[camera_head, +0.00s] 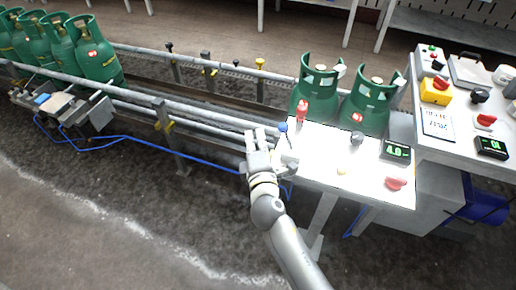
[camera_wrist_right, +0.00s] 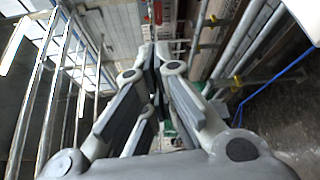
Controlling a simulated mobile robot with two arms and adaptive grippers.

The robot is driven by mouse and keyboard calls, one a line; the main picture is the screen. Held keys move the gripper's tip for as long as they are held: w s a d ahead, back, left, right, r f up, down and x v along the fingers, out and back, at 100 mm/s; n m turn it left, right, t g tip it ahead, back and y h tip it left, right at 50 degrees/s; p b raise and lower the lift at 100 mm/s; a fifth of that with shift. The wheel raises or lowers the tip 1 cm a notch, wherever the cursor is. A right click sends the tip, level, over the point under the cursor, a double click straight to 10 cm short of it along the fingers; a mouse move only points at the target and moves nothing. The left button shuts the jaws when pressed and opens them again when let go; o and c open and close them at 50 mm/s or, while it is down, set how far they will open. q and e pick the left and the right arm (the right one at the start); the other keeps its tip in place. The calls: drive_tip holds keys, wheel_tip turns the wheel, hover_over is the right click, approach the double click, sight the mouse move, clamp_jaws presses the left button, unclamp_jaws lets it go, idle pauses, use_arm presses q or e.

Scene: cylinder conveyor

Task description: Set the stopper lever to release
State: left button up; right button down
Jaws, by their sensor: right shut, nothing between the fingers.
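My right gripper (camera_head: 256,135) is shut and empty, with its fingers pointing up at the left edge of the white control table. It also shows in the wrist view (camera_wrist_right: 156,65), with its fingers together. A lever with a blue knob (camera_head: 283,127) stands just to the right of the fingers, close to them; I cannot tell whether they touch. No label shows which of these is the stopper lever. My left gripper is not in view.
Conveyor rails (camera_head: 200,112) run left to more cylinders (camera_head: 98,58). A second panel table stands right.

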sight(288, 138)
drive_tip(key=d, duration=0.1)
drive_tip(key=w+d+p, duration=0.1)
drive_tip(key=d, duration=0.1)
drive_tip(key=shift+w+d+r+p, duration=0.2)
drive_tip(key=shift+w+d+p, duration=0.05)
drive_tip(key=shift+p, duration=0.15)
drive_tip(key=shift+d, duration=0.1)
